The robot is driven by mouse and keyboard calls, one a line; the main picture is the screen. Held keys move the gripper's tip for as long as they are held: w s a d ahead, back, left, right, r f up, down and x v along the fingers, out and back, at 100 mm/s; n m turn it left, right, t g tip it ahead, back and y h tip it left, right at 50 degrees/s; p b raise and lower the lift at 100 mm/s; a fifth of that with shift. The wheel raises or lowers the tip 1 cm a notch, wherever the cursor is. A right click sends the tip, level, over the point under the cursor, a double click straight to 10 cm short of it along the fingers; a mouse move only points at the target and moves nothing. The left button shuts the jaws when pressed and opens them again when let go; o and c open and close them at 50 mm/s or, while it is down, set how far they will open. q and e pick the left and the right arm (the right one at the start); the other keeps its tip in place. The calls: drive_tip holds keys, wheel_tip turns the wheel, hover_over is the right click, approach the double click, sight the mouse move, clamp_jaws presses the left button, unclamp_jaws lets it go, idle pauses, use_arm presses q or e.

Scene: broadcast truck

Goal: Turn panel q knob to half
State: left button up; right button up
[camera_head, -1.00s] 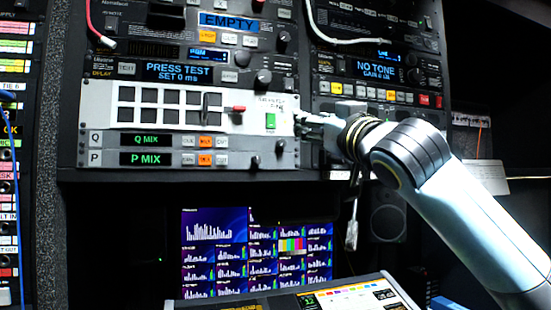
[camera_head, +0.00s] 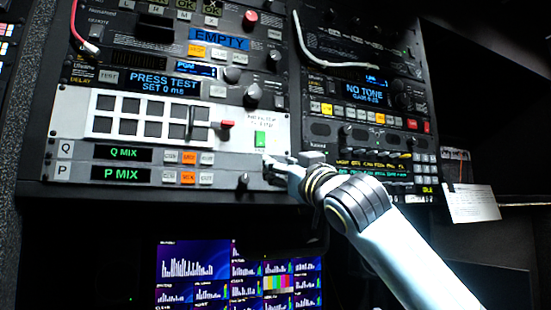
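The Q panel (camera_head: 62,149) is the row with the green Q MIX display (camera_head: 123,154) on the white rack unit. My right gripper (camera_head: 268,167) is at the right end of this row, just below the green switch (camera_head: 261,139). Its fingers cover the spot where a small dark knob shows in the earlier frame. I cannot tell whether they touch or grip that knob, or how it is turned. My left gripper is not in view.
The P row with its P MIX display (camera_head: 121,173) lies below; its dark knob (camera_head: 243,181) is close to my gripper's left. A red-capped lever (camera_head: 227,125) and dark slider handle (camera_head: 191,124) stick out above. Monitors (camera_head: 201,271) glow below the rack.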

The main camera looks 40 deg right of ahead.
drive_tip(key=p+x, duration=0.1)
drive_tip(key=x, duration=0.2)
clamp_jaws()
